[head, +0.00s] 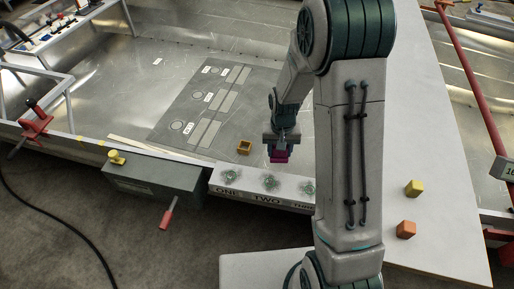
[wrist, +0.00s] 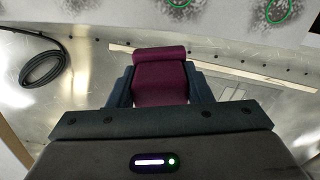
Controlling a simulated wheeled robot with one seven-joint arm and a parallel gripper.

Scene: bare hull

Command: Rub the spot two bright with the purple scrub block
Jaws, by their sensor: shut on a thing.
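The purple scrub block (wrist: 160,85) is held between the fingers of my gripper (wrist: 160,95) in the wrist view. In the head view my gripper (head: 282,143) points down with the purple block (head: 279,156) below it, over the metal sheet just behind the labelled ledge. The ledge (head: 240,198) carries the words ONE, TWO and THREE, with a mottled spot circled in green behind each word. Spot two (head: 270,183) lies in the middle, in front of the block and apart from it. Spot one (head: 231,176) is to its left. Spot three (head: 308,187) is partly hidden by my arm.
A grey vise-like block (head: 155,182) with a red handle is left of the ledge. Yellow (head: 413,188) and orange (head: 405,230) cubes lie on the pale surface at right. A dark marked panel (head: 205,105) lies behind.

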